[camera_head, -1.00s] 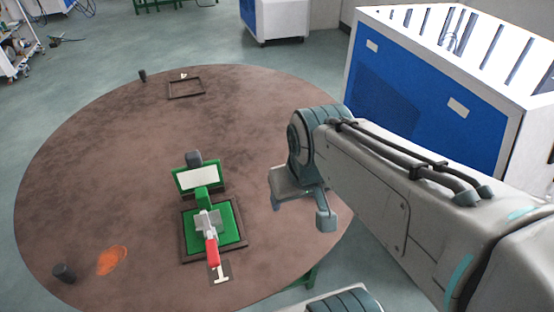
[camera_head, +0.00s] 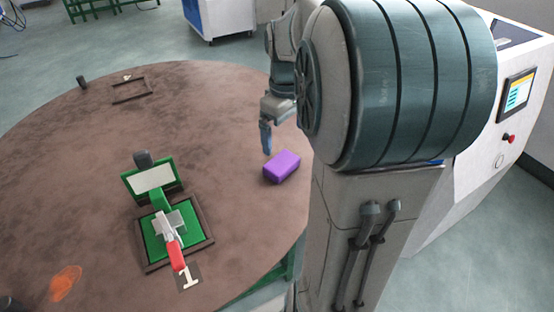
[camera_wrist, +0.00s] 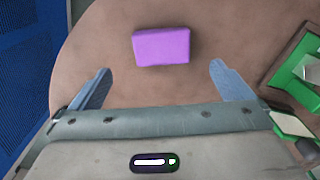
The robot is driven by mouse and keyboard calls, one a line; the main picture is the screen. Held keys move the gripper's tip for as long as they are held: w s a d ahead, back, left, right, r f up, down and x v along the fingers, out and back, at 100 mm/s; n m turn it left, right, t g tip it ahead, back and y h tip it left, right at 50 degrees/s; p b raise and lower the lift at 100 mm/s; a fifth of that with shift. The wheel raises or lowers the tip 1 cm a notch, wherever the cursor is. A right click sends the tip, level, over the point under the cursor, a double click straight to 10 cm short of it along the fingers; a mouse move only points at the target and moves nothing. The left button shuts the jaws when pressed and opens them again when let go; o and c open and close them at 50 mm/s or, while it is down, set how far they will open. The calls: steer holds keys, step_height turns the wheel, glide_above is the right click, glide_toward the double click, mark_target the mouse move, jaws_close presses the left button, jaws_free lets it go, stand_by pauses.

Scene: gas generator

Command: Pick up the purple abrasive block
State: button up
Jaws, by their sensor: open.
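The purple abrasive block (camera_head: 282,167) lies on the brown round table near its right edge in the head view. It also shows in the wrist view (camera_wrist: 161,46), ahead of my gripper (camera_wrist: 160,84) and roughly centred between the two fingers. The fingers are spread wide and nothing is between their tips. In the head view my gripper (camera_head: 266,135) hangs just behind and left of the block, apart from it, with part of it hidden by my arm.
A green fixture (camera_head: 152,183) with a red-handled clamp (camera_head: 176,255) sits left of the block. A dark frame (camera_head: 147,95) lies at the table's back. An orange patch (camera_head: 65,283) is at front left. The table (camera_head: 85,140) has bare room between.

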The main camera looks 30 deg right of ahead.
glide_above(281, 161)
steer(key=f, duration=0.4)
steer(key=shift+s+d+f, duration=0.3)
steer(key=shift+d+f, duration=0.05)
steer(key=shift+w+a+f+p, duration=0.15)
steer(key=shift+f+p, duration=0.05)
steer(key=shift+f, duration=1.15)
steer(key=shift+w+a+f+p, duration=0.1)
steer(key=shift+f+p, duration=0.05)
steer(key=shift+f, duration=1.15)
steer(key=c, duration=0.9)
